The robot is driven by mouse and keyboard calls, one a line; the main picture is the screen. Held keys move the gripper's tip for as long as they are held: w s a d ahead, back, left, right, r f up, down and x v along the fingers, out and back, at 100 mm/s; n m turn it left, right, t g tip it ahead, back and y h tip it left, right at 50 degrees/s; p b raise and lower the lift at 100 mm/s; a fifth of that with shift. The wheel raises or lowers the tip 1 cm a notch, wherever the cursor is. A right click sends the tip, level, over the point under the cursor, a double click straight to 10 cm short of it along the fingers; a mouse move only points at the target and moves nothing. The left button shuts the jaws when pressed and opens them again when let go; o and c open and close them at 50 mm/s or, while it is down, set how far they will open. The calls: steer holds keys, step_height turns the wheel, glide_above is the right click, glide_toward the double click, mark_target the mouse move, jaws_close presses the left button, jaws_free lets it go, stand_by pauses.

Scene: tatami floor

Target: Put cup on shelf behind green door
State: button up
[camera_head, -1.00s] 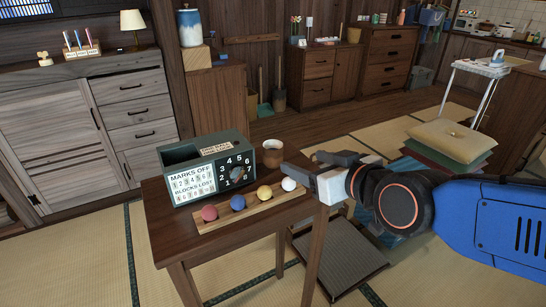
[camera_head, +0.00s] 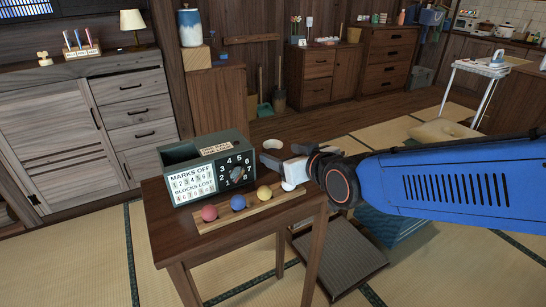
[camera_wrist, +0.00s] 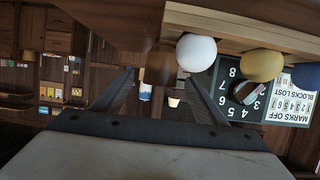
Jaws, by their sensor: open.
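The brown cup (camera_head: 272,144) stands at the back right of the small wooden table. Only its pale rim shows in the head view; my gripper (camera_head: 277,161) hides the body. My gripper is open at table height, with its fingers close to the cup. In the wrist view, which is upside down, a brown blurred shape that looks like the cup (camera_wrist: 159,66) lies between the two spread fingers (camera_wrist: 165,82). I cannot tell whether the fingers touch it. I see no green door or shelf behind one.
The table (camera_head: 160,225) holds a dark green box (camera_head: 208,172) with a dial and a wooden rack (camera_head: 250,213) of coloured balls, the white one (camera_head: 288,185) just beside my gripper. A dark low platform (camera_head: 340,257) lies right of the table. Tatami at the front left is clear.

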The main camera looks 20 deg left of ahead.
mark_target(278, 151)
steer(key=shift+x, duration=2.8)
steer(key=shift+a+r, duration=0.1)
steer(key=shift+r, duration=0.05)
steer(key=shift+s, duration=0.1)
steer(key=c, duration=1.3)
steer(key=shift+r, duration=0.1)
step_height(278, 151, up, 10)
steer(key=shift+f, duration=0.1)
